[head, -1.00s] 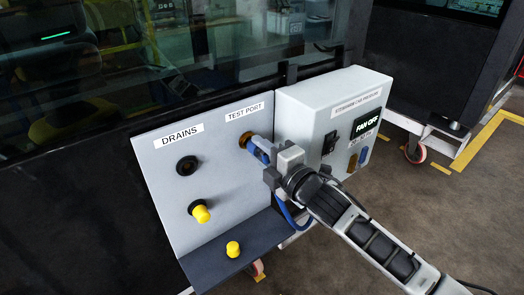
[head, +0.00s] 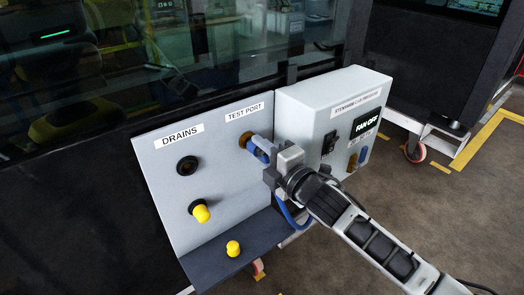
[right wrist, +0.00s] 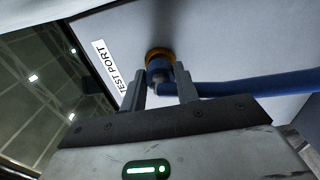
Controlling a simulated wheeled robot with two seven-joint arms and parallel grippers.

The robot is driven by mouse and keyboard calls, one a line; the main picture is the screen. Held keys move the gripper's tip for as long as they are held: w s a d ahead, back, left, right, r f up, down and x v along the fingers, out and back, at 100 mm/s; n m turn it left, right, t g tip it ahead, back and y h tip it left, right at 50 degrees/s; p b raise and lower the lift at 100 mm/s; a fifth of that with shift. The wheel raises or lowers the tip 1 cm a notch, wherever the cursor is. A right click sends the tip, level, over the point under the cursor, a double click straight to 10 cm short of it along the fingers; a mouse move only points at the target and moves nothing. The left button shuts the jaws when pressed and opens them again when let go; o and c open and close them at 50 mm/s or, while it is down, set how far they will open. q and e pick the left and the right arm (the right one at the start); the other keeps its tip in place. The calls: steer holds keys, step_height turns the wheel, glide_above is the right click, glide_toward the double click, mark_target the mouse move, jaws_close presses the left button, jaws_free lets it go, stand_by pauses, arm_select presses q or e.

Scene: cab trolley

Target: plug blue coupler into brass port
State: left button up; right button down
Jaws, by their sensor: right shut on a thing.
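The brass port (head: 244,139) is on the upright grey panel, below the TEST PORT label. It also shows in the right wrist view (right wrist: 159,53) as a brass ring behind the coupler. My right gripper (head: 261,150) is shut on the blue coupler (head: 259,156), directly at the port. In the right wrist view the coupler (right wrist: 157,71) lies between the two fingers, its front end against or just before the brass ring. I cannot tell how deep it sits. A blue hose (right wrist: 245,89) runs from the coupler. My left gripper is not in view.
Another yellow cap (head: 233,249) stands on the dark shelf. A grey box (head: 300,105) with a FAN OFF display is close on the right.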

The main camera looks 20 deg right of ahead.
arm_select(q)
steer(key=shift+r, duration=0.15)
arm_select(e)
steer(key=shift+w+a, duration=0.2)
steer(key=shift+w, duration=0.3)
stand_by(0.4)
steer(key=c, duration=1)
jaws_free()
steer(key=shift+o, duration=0.2)
steer(key=v, duration=0.5)
steer(key=shift+f+b, duration=0.2)
steer(key=shift+b, duration=0.1)
arm_select(q)
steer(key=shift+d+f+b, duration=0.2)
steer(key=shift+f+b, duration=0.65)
steer(key=shift+b, duration=0.1)
arm_select(e)
glide_toward(265, 156)
steer(key=v, duration=0.4)
steer(key=shift+r, duration=0.3)
steer(key=shift+w, duration=0.1)
